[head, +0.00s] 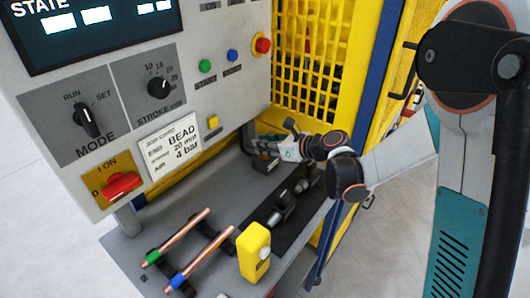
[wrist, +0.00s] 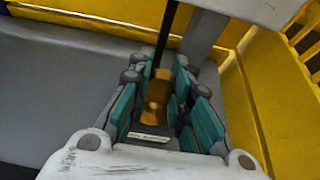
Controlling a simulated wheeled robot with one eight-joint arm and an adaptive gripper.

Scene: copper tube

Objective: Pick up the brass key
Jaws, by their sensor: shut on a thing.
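The brass key (wrist: 156,97) shows in the wrist view as an orange-gold piece between the teal finger pads. My gripper (wrist: 160,84) is shut on it. The key cannot be made out in the head view. In the wrist view the lower part of the key is partly hidden by the fingers.
The control panel (head: 135,135) overhangs the bench at left. Two copper tubes (head: 180,238) lie in holders at the front, near a yellow box (head: 254,250). A yellow mesh guard (head: 312,50) stands behind. A dark fixture (head: 284,203) lies on the bench.

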